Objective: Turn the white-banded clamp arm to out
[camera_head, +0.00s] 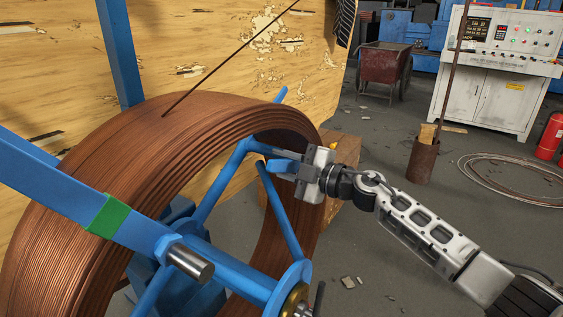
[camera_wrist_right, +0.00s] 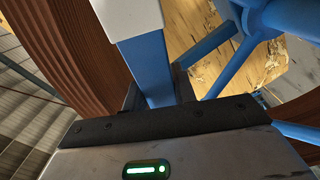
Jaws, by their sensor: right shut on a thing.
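The spool of copper-brown coil (camera_head: 110,150) stands on a blue frame in the head view. My right gripper (camera_head: 283,166) is at the coil's right inner edge and is shut on a blue bar. In the right wrist view this bar is the clamp arm (camera_wrist_right: 147,68), with a white band (camera_wrist_right: 128,16) on its far part. The arm runs between the two dark fingers of my right gripper (camera_wrist_right: 157,92). In the head view the white band cannot be told apart from the gripper. My left gripper is not in view.
Another blue arm with a green band (camera_head: 105,215) crosses the coil's near left. Blue spokes (camera_head: 280,210) and a hub (camera_head: 295,295) lie just below my right gripper. A wooden panel (camera_head: 190,45) stands behind. Open floor lies right, with a brown pipe container (camera_head: 423,162).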

